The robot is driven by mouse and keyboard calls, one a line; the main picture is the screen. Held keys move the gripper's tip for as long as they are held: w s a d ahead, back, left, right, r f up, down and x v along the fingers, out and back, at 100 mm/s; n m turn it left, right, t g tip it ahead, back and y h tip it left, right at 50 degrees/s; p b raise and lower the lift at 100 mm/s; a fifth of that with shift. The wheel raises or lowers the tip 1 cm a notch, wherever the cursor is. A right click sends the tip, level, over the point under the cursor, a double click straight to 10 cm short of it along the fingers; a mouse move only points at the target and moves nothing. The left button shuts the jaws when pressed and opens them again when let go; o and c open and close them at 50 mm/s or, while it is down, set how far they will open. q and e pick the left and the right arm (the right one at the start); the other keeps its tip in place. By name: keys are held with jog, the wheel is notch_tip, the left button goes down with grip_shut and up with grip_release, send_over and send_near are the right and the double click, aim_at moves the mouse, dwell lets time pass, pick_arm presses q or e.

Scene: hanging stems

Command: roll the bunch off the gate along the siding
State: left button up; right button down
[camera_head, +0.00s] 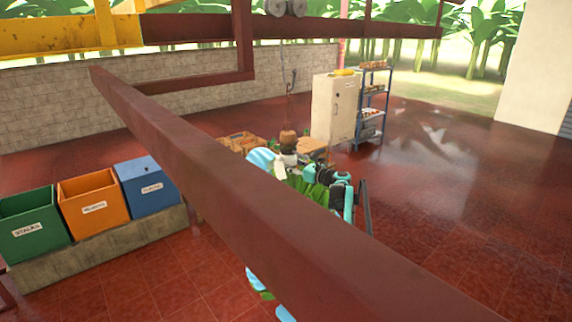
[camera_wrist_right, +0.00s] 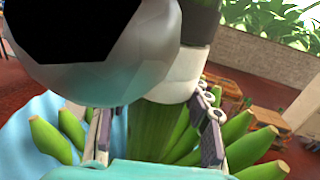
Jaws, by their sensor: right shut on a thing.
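The banana bunch (camera_head: 312,190) hangs upright below the overhead rail, with green fingers and a pale blue bag (camera_head: 262,158) around part of it. Its brown stem top (camera_head: 288,138) hangs from a chain (camera_head: 290,80) under a two-wheeled trolley (camera_head: 285,7). The trolley is on the dark red rail (camera_head: 190,27), right of the yellow rail section (camera_head: 65,38). In the right wrist view my right gripper (camera_wrist_right: 155,118) is shut on the green stem (camera_wrist_right: 158,135), its fingers either side, just below a white part. A big grey-white rounded thing hides much of that view. My left gripper is not visible.
A thick red beam (camera_head: 225,170) crosses the near view diagonally and hides part of the bunch. Green (camera_head: 32,215), orange (camera_head: 95,203) and blue (camera_head: 148,185) bins stand left. A white cabinet (camera_head: 335,105) and blue shelf (camera_head: 372,100) stand behind. The right floor is clear.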

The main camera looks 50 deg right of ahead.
jog(key=c, duration=0.7)
grip_release()
jog(key=shift+d, duration=0.1)
jog(key=s, duration=1.2)
jog(key=shift+a, duration=0.2)
jog(key=shift+f, duration=0.1)
